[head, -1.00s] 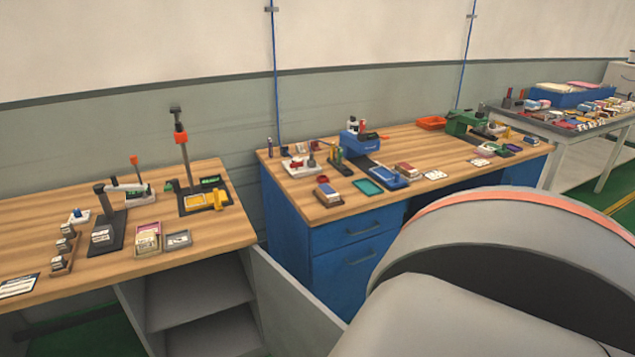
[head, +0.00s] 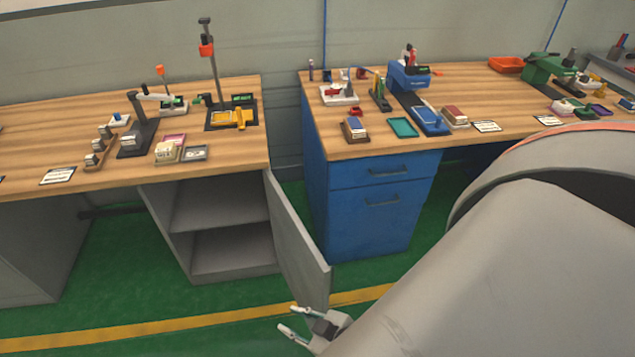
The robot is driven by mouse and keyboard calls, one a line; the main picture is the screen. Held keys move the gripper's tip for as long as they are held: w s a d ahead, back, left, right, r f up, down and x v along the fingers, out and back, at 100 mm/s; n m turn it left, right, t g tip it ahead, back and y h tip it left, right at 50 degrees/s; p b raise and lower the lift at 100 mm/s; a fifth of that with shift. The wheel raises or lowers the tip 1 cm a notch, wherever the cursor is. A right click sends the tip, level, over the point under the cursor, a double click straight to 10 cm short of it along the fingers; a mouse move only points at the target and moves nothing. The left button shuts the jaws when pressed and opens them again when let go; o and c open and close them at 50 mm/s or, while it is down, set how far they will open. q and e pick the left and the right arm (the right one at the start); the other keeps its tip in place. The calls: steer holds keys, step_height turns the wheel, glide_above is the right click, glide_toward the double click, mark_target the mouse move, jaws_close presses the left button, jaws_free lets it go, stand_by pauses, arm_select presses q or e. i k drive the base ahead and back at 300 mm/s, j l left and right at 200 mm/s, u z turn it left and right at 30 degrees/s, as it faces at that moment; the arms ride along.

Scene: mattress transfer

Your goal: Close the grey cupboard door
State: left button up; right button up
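The grey cupboard (head: 230,273) stands under the right end of the left wooden workbench, and its inside with a shelf shows. Its grey door (head: 297,242) is hinged on the right side and stands open, swung out towards me. My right gripper (head: 287,320) is at the bottom of the head view, below and slightly left of the door's free edge in the picture. Its two fingers are spread with nothing between them. I cannot tell how far it is from the door. My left gripper is not in view.
The left workbench top (head: 60,130) holds tools and small trays. A blue drawer cabinet (head: 375,215) under a second workbench stands just right of the door. Green floor (head: 130,270) with a yellow line lies open in front of the cupboard.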

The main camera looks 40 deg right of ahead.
mark_target(308, 276)
steer(key=k+l, duration=0.15)
steer(key=l, duration=0.2)
steer(key=k+l, duration=0.1)
steer(key=l, duration=0.3)
steer(key=k+l, duration=0.15)
steer(key=l, duration=0.2)
steer(key=k+l, duration=0.1)
steer(key=l, duration=0.25)
steer(key=k+l, duration=0.15)
steer(key=l, duration=0.2)
steer(key=i+l+u, duration=0.15)
steer(key=l, duration=0.2)
steer(key=i+l+u, duration=0.2)
steer(key=l, duration=0.15)
steer(key=i+l+u, duration=0.15)
steer(key=l, duration=0.25)
steer(key=k+l+u, duration=0.2)
steer(key=k+l, duration=0.15)
steer(key=l, duration=0.25)
steer(key=k+l+u, duration=0.15)
steer(key=k+l, duration=0.25)
steer(key=l, duration=0.1)
